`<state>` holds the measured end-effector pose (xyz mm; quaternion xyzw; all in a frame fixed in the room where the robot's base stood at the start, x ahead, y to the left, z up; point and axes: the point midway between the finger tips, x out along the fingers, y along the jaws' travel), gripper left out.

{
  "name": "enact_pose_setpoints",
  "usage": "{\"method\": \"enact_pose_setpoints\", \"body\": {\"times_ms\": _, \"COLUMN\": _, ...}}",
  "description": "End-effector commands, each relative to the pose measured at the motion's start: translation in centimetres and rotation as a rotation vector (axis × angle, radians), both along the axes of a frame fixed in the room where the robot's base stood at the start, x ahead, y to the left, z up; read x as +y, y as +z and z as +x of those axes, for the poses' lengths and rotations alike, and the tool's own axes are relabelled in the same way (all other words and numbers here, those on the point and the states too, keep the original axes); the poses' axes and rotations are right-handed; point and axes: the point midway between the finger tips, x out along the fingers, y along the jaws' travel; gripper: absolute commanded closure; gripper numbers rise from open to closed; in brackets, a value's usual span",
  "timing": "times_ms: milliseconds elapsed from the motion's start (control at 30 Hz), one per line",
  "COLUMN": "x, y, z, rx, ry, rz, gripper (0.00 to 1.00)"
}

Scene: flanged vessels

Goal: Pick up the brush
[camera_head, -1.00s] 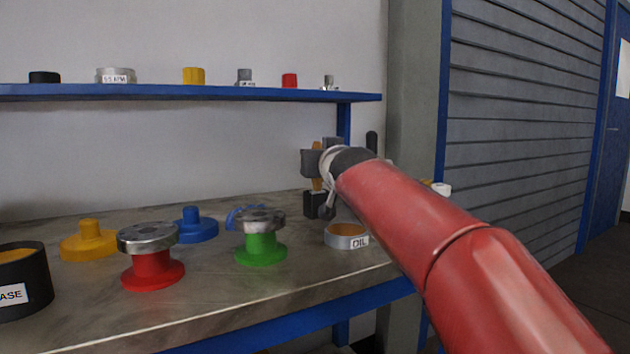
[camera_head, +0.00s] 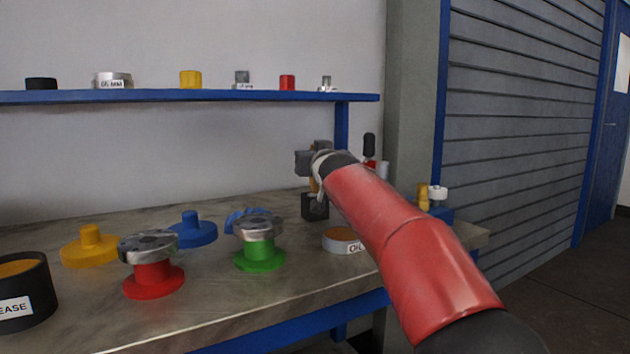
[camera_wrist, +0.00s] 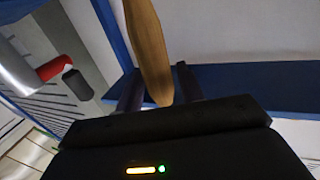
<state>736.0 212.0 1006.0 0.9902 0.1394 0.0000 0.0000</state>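The brush (camera_wrist: 148,45) shows in the wrist view as a tapered wooden handle. Its rounded end lies near the palm of my gripper (camera_wrist: 160,88), between the two dark fingers. The far end of the brush runs out of that view. In the head view my gripper (camera_head: 308,163) is over the bench, above a small black block-like container (camera_head: 315,207). Only a bit of the orange-brown handle shows there, and I cannot tell whether the brush still touches the container.
A tin labelled OIL (camera_head: 343,240) stands beside the container. Green (camera_head: 259,257), red (camera_head: 152,282), blue (camera_head: 192,230) and yellow (camera_head: 90,247) flanged parts stand to the left, with a black grease tub (camera_head: 25,300). A blue shelf (camera_head: 200,97) spans the wall above.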

Motion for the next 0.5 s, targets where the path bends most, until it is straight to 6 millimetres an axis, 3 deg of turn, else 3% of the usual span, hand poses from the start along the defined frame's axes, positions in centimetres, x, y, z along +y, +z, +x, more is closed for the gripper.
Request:
{"method": "enact_pose_setpoints", "body": {"times_ms": 33, "x": 0.00, "y": 0.01, "z": -0.01, "rx": 0.000, "ry": 0.000, "rz": 0.000, "gripper": 0.69}}
{"method": "enact_pose_setpoints", "body": {"times_ms": 267, "x": 0.00, "y": 0.01, "z": -0.02, "rx": 0.000, "ry": 0.000, "rz": 0.000, "gripper": 0.98}}
{"method": "enact_pose_setpoints", "body": {"times_ms": 500, "x": -0.01, "y": 0.29, "z": -0.03, "rx": -0.001, "ry": 0.000, "rz": 0.000, "gripper": 0.98}}
